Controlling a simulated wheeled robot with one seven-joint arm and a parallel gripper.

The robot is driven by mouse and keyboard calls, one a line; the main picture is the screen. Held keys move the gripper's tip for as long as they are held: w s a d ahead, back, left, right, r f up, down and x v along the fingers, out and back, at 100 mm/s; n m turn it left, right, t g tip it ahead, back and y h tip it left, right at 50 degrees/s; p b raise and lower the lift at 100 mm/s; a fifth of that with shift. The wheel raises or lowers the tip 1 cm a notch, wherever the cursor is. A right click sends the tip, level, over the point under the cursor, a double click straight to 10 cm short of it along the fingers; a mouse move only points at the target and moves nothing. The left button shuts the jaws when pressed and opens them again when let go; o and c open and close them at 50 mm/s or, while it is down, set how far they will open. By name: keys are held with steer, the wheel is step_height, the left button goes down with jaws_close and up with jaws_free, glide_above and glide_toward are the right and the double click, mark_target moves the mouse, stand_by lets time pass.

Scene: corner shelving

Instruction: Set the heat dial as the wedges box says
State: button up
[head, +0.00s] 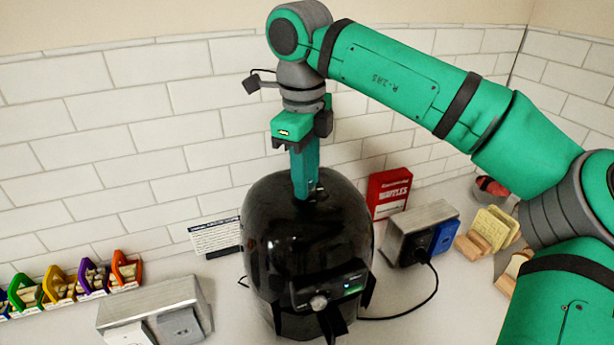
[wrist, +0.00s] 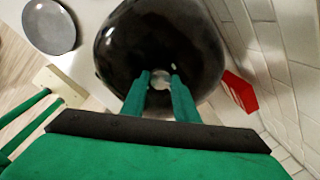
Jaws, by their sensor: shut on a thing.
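A glossy black rounded appliance (head: 280,235) stands on the counter against the tiled wall. Its front has a small lit panel, a silver knob (head: 318,302) and a handle below. My gripper (head: 305,193) points down at its top. In the wrist view, my gripper (wrist: 160,80) is shut on a small round grey dial (wrist: 160,77) on top of the appliance (wrist: 120,40). The dial's marks cannot be made out. A red box (head: 389,192) with white lettering, seemingly "WAFFLES", stands behind to the right; it also shows in the wrist view (wrist: 240,91). I cannot make out a wedges box.
A white printed card (head: 217,238) leans left of the appliance, its text too small to read. A metal socket block (head: 420,222) with a black cord is at right, near bread slices (head: 493,227). Colored bins (head: 75,281) and a switch block (head: 150,300) are at left.

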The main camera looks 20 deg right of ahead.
steer(key=m, duration=0.6)
steer(key=shift+w, duration=0.1)
steer(key=shift+m, duration=0.4)
steer(key=o, duration=1.1)
steer(key=shift+c, duration=0.2)
